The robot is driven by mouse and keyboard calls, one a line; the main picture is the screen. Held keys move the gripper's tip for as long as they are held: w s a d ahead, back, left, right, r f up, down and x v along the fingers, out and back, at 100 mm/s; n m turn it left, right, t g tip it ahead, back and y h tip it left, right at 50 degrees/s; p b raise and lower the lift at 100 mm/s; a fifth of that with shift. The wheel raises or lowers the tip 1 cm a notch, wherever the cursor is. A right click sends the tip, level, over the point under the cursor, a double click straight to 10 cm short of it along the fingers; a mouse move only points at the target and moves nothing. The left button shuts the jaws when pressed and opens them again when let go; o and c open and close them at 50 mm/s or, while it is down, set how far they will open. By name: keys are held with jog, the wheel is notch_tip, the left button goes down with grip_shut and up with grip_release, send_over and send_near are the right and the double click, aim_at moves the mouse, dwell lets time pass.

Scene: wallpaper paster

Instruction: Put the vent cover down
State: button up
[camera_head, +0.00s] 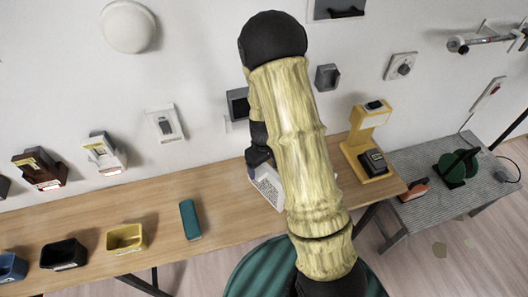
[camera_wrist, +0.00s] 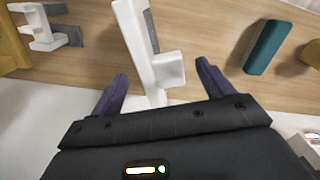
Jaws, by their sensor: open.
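The white vent cover (camera_head: 267,188), with a fine grid on its face, stands on the wooden table and is partly hidden behind my arm in the head view. In the wrist view the vent cover (camera_wrist: 140,42) appears as a narrow white body with a square block on its side. My gripper (camera_wrist: 161,70) is open, with its two dark purple fingers apart on either side of the vent cover's near part. I cannot tell whether either finger touches it. In the head view my gripper (camera_head: 257,165) is mostly hidden by the arm.
On the wooden table (camera_head: 160,215), a teal box (camera_head: 190,219) lies left of the vent cover, with yellow (camera_head: 126,238), black (camera_head: 64,254) and blue (camera_head: 11,267) bins farther left. A yellow stand (camera_head: 359,145) is at the right. The wall behind carries several fixtures.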

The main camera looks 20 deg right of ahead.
notch_tip(320, 180, up, 8)
jog(key=b, duration=0.1)
jog(key=shift+r+b, duration=0.2)
jog(key=shift+b, duration=0.2)
dwell(0.4)
jog(key=s+r+m+t, duration=0.2)
jog(key=s+r+m, duration=0.2)
jog(key=s+r, duration=0.3)
jog(key=s, duration=0.5)
jog(key=shift+s+a+m+t, duration=0.3)
jog(key=shift+a, duration=0.05)
dwell(0.4)
